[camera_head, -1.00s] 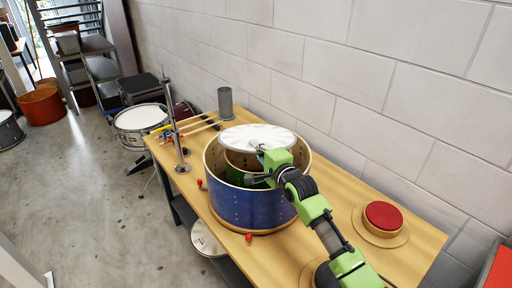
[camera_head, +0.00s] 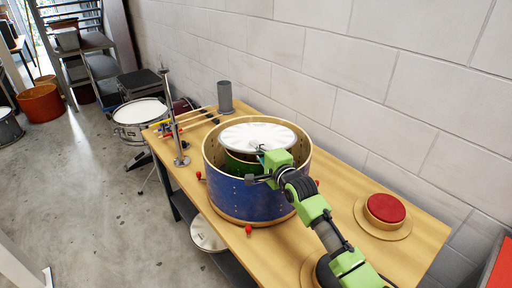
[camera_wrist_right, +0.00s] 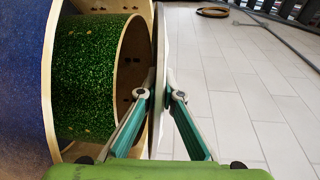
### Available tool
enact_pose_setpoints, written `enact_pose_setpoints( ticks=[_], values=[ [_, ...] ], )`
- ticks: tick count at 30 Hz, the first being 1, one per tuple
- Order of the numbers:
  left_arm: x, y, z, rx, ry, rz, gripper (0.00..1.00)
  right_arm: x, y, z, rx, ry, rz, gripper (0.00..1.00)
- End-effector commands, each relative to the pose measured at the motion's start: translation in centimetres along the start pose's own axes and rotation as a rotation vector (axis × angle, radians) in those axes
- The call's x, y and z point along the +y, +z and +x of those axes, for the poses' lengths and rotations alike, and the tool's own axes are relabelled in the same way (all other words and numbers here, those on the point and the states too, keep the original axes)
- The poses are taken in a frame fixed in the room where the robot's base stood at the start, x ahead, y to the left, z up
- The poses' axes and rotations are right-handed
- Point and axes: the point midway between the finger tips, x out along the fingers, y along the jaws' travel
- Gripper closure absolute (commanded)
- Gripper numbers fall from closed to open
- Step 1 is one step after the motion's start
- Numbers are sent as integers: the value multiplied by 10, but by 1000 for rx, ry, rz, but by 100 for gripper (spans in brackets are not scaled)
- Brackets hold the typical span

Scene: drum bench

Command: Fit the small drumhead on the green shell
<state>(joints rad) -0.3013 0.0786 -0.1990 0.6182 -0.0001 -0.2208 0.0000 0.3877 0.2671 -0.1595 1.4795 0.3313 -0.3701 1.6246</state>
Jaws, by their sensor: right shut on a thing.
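The small drumhead (camera_head: 252,135) is a white disc over the opening of the green shell (camera_head: 236,167). My right gripper (camera_head: 262,154) is shut on its near edge. In the right wrist view the drumhead (camera_wrist_right: 161,40) is seen edge-on between my fingertips (camera_wrist_right: 160,93), close along the rim of the sparkly green shell (camera_wrist_right: 95,75). I cannot tell whether it touches that rim. The green shell stands inside a larger blue shell (camera_head: 235,198) with a pale wooden rim. The drumhead hides most of the green shell's opening in the head view. My left gripper is out of view.
The wooden bench (camera_head: 335,238) runs along a block wall. A metal stand (camera_head: 176,130), drumsticks and a grey cylinder (camera_head: 225,97) are at its far end. A red-topped round pad (camera_head: 385,208) lies to the right. Small red-tipped pieces (camera_head: 248,230) lie around the blue shell.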

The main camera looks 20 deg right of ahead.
Motion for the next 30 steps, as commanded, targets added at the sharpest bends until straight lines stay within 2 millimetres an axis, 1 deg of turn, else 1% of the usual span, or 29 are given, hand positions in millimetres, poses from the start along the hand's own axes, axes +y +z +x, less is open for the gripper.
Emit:
enact_pose_setpoints(
  ticks=[2, 3, 6, 13, 14, 15, 16, 30],
  values=[
    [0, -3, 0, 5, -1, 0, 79, 2, 0, 0, 0, 3, 1, 100],
    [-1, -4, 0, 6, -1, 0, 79, 2, 0, 0, 0, 4, 1, 89],
    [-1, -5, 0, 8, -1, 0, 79, 2, 0, 0, 0, 3, 1, 66],
    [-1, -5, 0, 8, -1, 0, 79, 1, 0, 0, 0, 2, 1, 66],
    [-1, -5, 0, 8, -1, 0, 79, 1, 0, 0, 0, 2, 1, 63],
    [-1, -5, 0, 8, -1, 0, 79, 1, 0, 0, 0, 2, 1, 52],
    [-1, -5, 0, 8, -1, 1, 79, 1, 0, 0, 0, 2, 1, 46],
    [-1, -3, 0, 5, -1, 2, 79, 8, 0, 0, 0, 16, 1, 46]
  ],
)
